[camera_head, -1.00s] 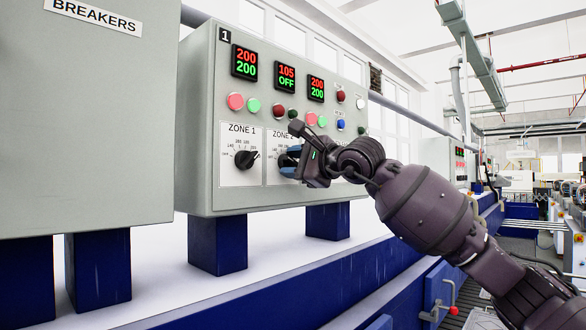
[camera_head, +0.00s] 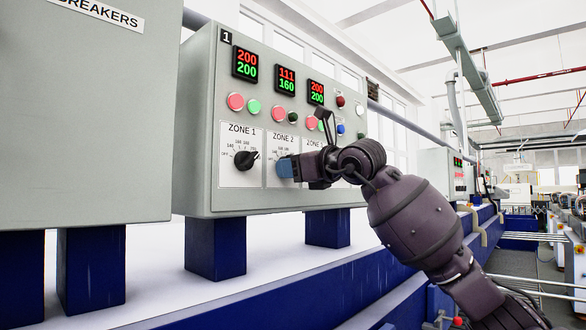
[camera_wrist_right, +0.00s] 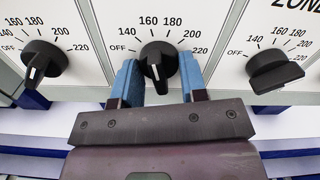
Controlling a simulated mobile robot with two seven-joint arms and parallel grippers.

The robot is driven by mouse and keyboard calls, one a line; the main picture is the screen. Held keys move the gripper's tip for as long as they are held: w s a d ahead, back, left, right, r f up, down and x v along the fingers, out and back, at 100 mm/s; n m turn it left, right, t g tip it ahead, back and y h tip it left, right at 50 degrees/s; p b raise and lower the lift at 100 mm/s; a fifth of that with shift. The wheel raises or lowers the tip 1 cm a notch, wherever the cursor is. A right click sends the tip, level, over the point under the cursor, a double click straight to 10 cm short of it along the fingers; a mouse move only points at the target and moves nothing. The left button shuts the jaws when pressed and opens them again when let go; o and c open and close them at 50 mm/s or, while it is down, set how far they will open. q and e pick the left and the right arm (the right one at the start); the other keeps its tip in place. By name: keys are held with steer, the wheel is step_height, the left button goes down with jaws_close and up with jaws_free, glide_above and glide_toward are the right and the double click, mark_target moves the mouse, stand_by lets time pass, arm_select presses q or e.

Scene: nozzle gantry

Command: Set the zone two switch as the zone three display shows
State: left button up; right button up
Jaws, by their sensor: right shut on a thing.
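The zone three display (camera_head: 317,92) reads red 200 over green 200 in the head view. The zone two display (camera_head: 286,80) reads red 111 over green 160. My right gripper (camera_head: 288,167) is at the zone two panel, its blue fingers on either side of the black zone two switch (camera_wrist_right: 158,60), shut on it. In the right wrist view the switch's handle stands nearly upright, toward about 160. The gripper hides most of this switch in the head view. My left gripper is not in view.
The zone one switch (camera_head: 246,159) is close on the left, under a display (camera_head: 245,63) reading 200 over 200. The zone three switch (camera_wrist_right: 274,70) is close on the right. Coloured buttons sit above the switches. A breaker cabinet (camera_head: 90,120) stands at left.

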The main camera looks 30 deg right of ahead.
steer(key=m, duration=0.3)
steer(key=shift+a+m, duration=0.15)
steer(key=shift+m, duration=0.25)
steer(key=m+p, duration=0.1)
steer(key=m, duration=0.2)
steer(key=shift+s, duration=0.1)
steer(key=m, duration=0.2)
steer(key=shift+a+r+m, duration=0.1)
steer(key=shift+m, duration=0.2)
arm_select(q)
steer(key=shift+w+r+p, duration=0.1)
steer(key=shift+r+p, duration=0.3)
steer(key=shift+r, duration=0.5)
arm_select(e)
steer(key=shift+m, duration=0.9)
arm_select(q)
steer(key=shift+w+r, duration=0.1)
arm_select(e)
steer(key=o, duration=0.9)
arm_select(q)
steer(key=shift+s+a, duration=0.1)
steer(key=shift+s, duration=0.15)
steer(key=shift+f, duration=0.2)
